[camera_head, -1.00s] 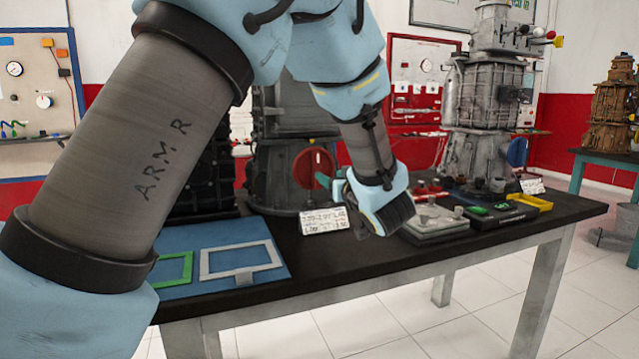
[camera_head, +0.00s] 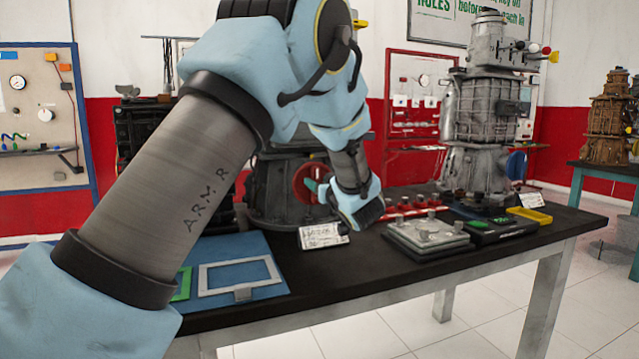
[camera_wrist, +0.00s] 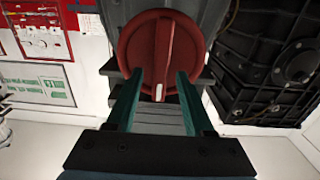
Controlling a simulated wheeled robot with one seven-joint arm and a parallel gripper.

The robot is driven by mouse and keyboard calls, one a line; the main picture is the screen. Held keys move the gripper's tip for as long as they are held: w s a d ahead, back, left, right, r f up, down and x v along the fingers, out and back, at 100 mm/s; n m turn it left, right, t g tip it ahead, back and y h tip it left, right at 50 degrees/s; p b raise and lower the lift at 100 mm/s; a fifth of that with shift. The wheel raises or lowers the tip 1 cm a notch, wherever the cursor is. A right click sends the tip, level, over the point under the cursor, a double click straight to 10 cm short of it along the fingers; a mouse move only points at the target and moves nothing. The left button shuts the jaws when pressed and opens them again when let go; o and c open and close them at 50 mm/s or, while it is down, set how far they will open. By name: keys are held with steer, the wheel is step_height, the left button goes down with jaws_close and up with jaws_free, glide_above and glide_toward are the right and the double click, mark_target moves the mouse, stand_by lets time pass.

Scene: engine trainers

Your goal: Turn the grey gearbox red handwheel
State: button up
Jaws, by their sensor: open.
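The red handwheel (camera_head: 301,184) is on the front of the grey gearbox (camera_head: 268,190), which stands on the dark table. In the head view my arm hides the gearbox top and my gripper covers part of the wheel's right side. In the wrist view the handwheel (camera_wrist: 143,38) is a round red disc with a raised bar across its middle and a pale mark at the bar's end. My gripper (camera_wrist: 159,78) is open, its two green fingers pointing at the wheel on either side of the bar's marked end. Whether the fingertips touch the wheel I cannot tell.
A white label card (camera_head: 323,236) stands below the gearbox. A blue mat (camera_head: 215,245) with frames lies left on the table (camera_head: 350,275). A grey plate with knobs (camera_head: 428,238), a yellow tray (camera_head: 530,215) and another machine (camera_head: 480,120) stand right. A black machine is behind my arm.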

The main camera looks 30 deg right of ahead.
jaws_close()
stand_by(0.4)
